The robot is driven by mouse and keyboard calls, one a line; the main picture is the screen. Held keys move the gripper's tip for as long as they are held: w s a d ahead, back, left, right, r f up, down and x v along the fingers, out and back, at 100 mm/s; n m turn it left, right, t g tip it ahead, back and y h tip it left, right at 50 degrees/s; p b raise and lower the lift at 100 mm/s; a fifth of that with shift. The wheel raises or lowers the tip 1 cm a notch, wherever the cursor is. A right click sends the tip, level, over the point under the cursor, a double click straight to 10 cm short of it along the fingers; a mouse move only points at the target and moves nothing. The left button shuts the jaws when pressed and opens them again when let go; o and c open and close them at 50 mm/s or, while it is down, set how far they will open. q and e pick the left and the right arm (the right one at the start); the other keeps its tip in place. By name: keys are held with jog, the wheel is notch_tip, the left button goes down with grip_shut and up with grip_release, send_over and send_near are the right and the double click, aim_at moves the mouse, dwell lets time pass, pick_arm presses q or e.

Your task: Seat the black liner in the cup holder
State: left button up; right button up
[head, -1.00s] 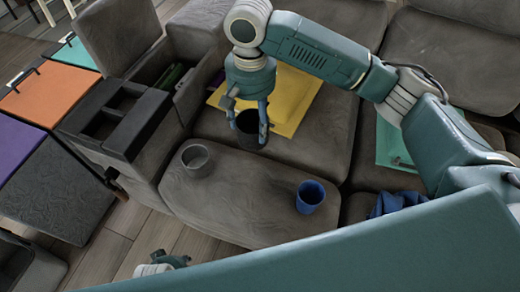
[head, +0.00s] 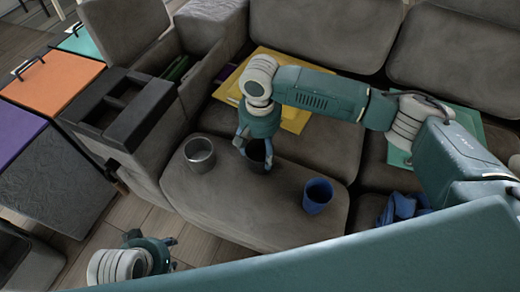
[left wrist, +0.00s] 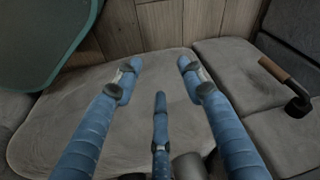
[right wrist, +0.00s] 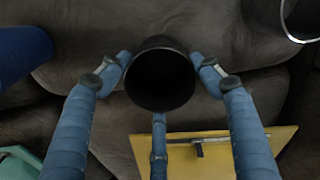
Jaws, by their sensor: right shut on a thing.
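The black liner (head: 256,155) is a dark, open-topped cup, held between the fingers of my right gripper (head: 254,148). In the right wrist view the liner (right wrist: 161,78) sits upright between the fingers (right wrist: 160,75), its dark opening toward the camera. It is over the front seat cushion; I cannot tell whether it touches it. The cup holder seems to be the black console (head: 127,139) with recesses on the sofa arm, left of the liner and apart from it. My left gripper (head: 152,250) is low at the left; its fingers (left wrist: 158,75) are spread and empty.
A grey metal cup (head: 199,154) stands on the front cushion between console and liner. A blue cup (head: 317,196) stands right of the liner. A yellow folder-like board (head: 290,118) lies behind my right gripper. Blue cloth (head: 402,207) lies at the right.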

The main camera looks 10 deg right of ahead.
dwell(0.3)
jog(key=shift+f, duration=0.1)
jog(key=o, duration=1.1)
jog(key=shift+o, duration=0.2)
